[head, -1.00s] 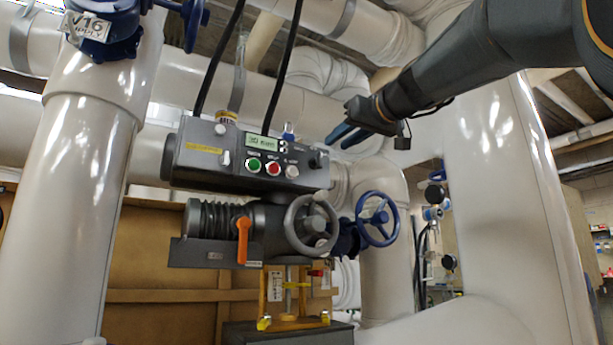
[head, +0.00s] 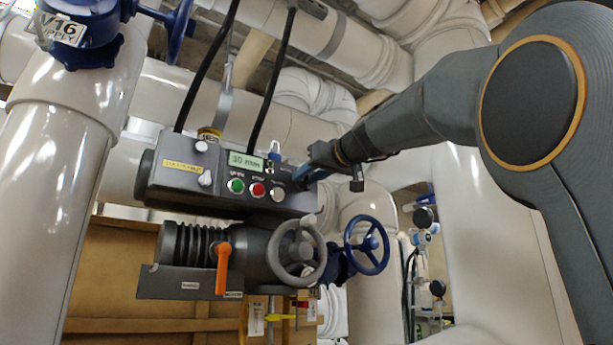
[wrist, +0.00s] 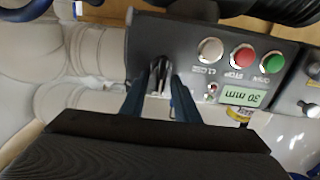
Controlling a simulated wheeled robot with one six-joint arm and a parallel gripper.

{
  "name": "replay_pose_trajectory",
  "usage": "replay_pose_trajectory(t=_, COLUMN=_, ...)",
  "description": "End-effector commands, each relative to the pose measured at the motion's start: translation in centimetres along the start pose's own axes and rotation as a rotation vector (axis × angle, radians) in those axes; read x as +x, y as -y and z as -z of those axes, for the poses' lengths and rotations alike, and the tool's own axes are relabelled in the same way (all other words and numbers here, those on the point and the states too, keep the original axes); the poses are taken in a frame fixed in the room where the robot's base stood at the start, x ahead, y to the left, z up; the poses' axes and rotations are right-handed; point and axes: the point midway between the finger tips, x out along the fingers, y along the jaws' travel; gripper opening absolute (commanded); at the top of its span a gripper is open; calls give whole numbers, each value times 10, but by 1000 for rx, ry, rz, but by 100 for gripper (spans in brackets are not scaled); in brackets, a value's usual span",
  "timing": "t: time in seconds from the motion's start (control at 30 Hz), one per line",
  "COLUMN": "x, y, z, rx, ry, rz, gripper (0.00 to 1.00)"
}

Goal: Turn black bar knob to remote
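The grey control box (head: 225,178) fills the middle of the head view, with a display reading 30 mm, green, red and pale buttons, and small switches. The black bar knob (wrist: 160,72) is on its face beside the pale button in the wrist view. In the head view the knob is mostly hidden behind my gripper (head: 303,180). In the wrist view the blue fingers of my gripper (wrist: 160,84) stand one on each side of the knob, with a gap between them. Whether they touch it cannot be told. The marking the knob points to is not readable.
Below the box are a grey handwheel (head: 297,252), an orange lever (head: 222,268) and a blue handwheel (head: 367,246). Black cables (head: 208,70) rise from the box. Large white pipes (head: 60,200) stand on both sides.

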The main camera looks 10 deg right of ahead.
Motion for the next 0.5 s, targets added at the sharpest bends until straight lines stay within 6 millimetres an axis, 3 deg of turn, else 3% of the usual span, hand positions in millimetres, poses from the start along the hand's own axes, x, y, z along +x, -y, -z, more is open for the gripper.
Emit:
replay_pose_trajectory(t=0.27, x=1, y=-1, z=0, rx=0, ry=0, rz=-1, gripper=27)
replay_pose_trajectory(t=0.4, x=1, y=-1, z=0, rx=0, ry=0, rz=-1, gripper=3)
replay_pose_trajectory(t=0.5, x=1, y=-1, z=0, rx=0, ry=0, rz=-1, gripper=1)
